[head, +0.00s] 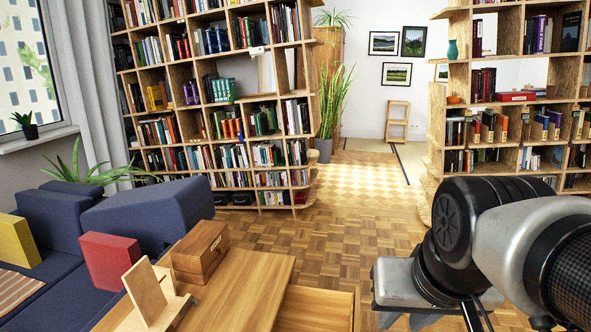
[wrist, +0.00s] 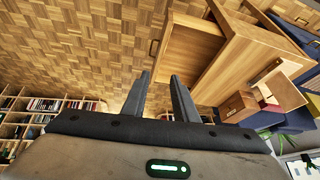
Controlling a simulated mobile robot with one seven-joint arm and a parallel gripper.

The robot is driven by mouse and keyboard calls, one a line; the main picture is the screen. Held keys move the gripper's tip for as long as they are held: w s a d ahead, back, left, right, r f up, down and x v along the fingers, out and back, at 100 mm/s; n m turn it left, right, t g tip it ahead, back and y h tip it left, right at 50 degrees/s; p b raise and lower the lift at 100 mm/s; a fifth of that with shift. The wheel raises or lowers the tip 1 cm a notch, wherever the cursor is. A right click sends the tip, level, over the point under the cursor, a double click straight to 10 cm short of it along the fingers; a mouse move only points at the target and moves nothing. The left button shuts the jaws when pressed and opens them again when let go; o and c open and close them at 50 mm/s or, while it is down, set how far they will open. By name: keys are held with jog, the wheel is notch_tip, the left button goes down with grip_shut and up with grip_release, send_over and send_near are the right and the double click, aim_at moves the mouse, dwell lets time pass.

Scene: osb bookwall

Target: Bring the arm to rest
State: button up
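My gripper (wrist: 159,77) shows in the wrist view with its two dark fingers apart and nothing between them. It is open and empty, and the parquet floor (wrist: 95,45) lies beyond it. An open, empty drawer (wrist: 190,46) of the wooden cabinet is beyond the fingertips to the right; I see no contact. In the head view my arm fills the lower right, and I cannot make out the fingers there.
The wooden cabinet (head: 243,285) stands at the lower middle with a wooden box (head: 201,250) and a wooden stand (head: 148,292) on top. A blue sofa (head: 60,215) is at left. Bookshelves (head: 190,110) and another bookshelf (head: 437,130) flank open floor (head: 340,215).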

notch_tip(320, 180, up, 22)
jog(key=s+a+n+p, duration=0.1)
jog(key=s+p, duration=0.1)
jog(key=p, duration=2.1)
jog(key=shift+s+a, duration=0.2)
jog(key=shift+d, duration=0.1)
